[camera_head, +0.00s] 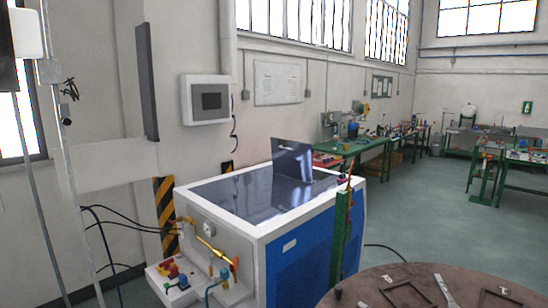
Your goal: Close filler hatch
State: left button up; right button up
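The gas generator (303,250) is a white and blue box with a dark glossy top (245,196). The filler hatch (292,161) appears to be the dark blue flat panel standing upright at the back right of that top, so it looks open. The opening under it cannot be made out. Neither of my grippers shows in the head view.
A brown round table (455,285) with metal frames on it is at the lower right. A green post (340,238) stands by the generator's right front. Hoses, valves and a gauge (208,229) are on its left end. Open floor (430,210) lies right.

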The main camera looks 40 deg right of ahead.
aim_at(291, 159)
jog(key=i, duration=1.2)
jog(key=z, duration=1.75)
